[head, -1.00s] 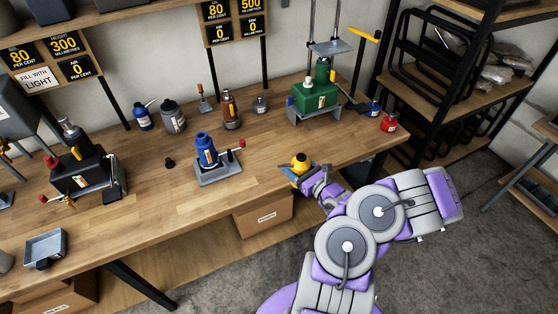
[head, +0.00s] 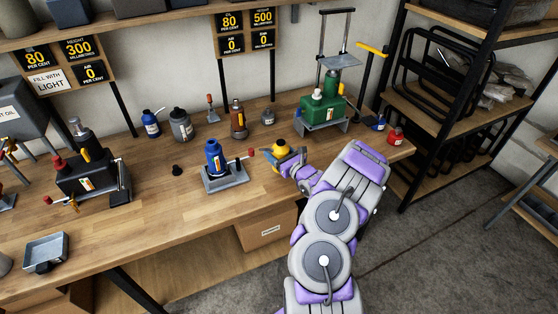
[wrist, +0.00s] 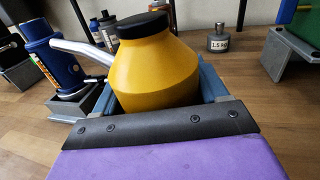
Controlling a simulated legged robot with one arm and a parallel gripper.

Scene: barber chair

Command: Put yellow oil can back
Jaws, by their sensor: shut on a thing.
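The yellow oil can (head: 280,150) has a black cap and is at my gripper (head: 277,160), over the workbench near its front edge in the head view. In the wrist view the yellow oil can (wrist: 155,70) stands upright between the jaws of my gripper (wrist: 160,95), which is shut on it. A pale spout or handle sticks out from the can to the left. The can's lower part is hidden by the gripper. I cannot tell whether its base touches the bench.
The wooden workbench (head: 150,215) has a blue bottle jack (head: 214,160) on a grey stand to the left. A green machine (head: 322,108) stands at the back right, with a red can (head: 395,136) to its right. Several bottles, including a brown one (head: 238,120), line the back.

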